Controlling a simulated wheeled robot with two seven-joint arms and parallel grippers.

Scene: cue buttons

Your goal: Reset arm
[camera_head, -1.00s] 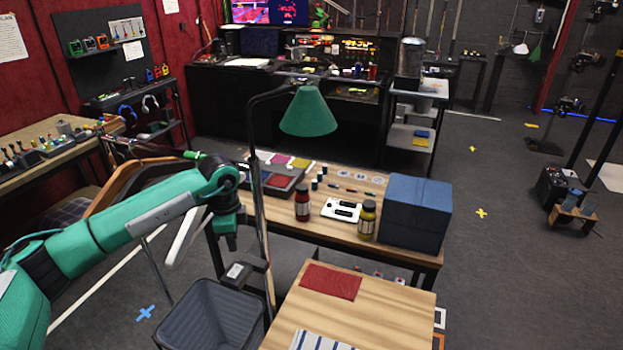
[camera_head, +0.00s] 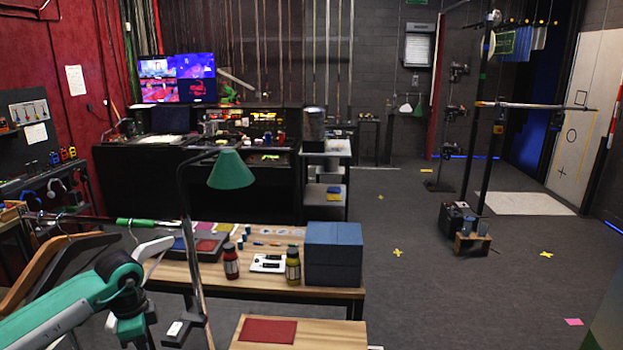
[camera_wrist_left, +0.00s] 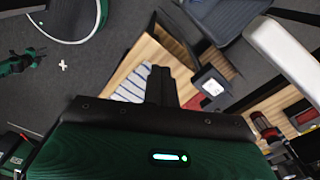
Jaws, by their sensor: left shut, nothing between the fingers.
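My left arm (camera_head: 75,300) comes in from the lower left of the head view, bent at a green and black joint. Its fingertips are not clear there. In the left wrist view my left gripper (camera_wrist_left: 160,72) is shut and empty, its dark fingers close together. Beneath them show a striped cloth (camera_wrist_left: 132,84) and a wooden tabletop.
A green lamp (camera_head: 231,170) stands by a wooden table with a red bottle (camera_head: 231,262), a yellow bottle (camera_head: 292,266) and a blue box (camera_head: 334,253). A red cloth (camera_head: 267,331) lies on the nearer table. A white bar (camera_wrist_left: 285,58) is close in the wrist view.

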